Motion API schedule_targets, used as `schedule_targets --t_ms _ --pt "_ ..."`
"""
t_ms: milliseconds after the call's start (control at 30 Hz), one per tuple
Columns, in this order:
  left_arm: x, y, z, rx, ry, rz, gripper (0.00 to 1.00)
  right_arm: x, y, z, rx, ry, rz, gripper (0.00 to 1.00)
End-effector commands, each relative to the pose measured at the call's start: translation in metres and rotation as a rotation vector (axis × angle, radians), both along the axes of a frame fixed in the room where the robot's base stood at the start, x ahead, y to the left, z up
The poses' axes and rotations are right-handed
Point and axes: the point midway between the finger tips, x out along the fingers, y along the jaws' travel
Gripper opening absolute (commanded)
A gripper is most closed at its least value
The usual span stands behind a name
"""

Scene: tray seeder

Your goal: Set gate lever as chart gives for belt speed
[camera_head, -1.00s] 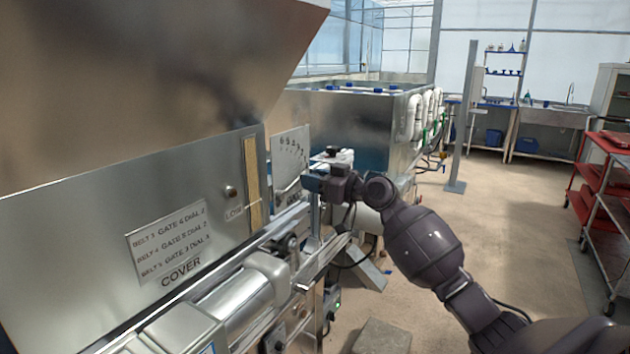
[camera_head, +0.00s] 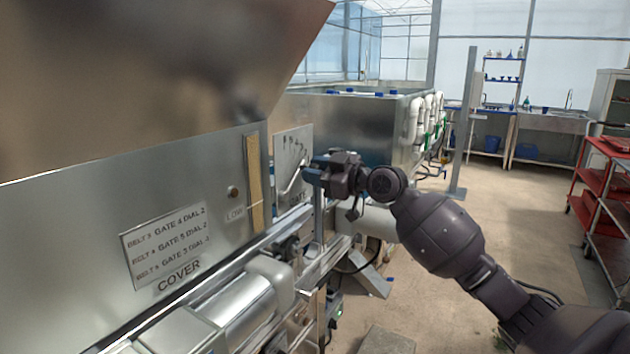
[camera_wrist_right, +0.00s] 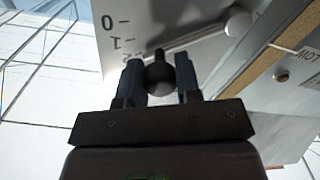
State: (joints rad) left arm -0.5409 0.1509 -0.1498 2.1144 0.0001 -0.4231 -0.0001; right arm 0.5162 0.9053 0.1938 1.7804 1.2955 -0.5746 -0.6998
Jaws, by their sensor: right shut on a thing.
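My right gripper (camera_head: 310,176) is at the scale plate (camera_head: 282,146) beside the hopper. In the right wrist view my right gripper (camera_wrist_right: 159,78) is shut on the dark round knob of the gate lever (camera_wrist_right: 160,76). The lever's pale bar runs up right to a round pivot (camera_wrist_right: 238,22). The knob is close to the plate's 2 mark, with 1 and 0 farther up left; higher numbers are hidden or blurred. My left gripper is out of view.
The metal cover (camera_head: 80,225) fills the left, with a yellowish strip (camera_head: 254,182) and LOW label near its right end. Rails and a roller run below. A metal tank (camera_head: 350,125) stands behind. A red cart (camera_head: 597,180) is at right, with open floor between.

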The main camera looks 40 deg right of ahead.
Motion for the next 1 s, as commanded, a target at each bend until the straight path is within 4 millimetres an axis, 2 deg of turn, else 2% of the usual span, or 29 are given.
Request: schedule_targets --t_ms 133,433,1000 --pt "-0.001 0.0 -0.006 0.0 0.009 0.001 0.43 -0.002 0.006 0.004 -0.112 -0.041 0.001 0.0" --pt "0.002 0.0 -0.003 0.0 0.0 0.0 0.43 -0.006 0.015 0.015 -0.27 -0.109 0.001 0.0" --pt "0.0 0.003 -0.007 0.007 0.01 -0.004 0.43 -0.008 0.019 0.018 -0.335 -0.136 0.0 0.0"
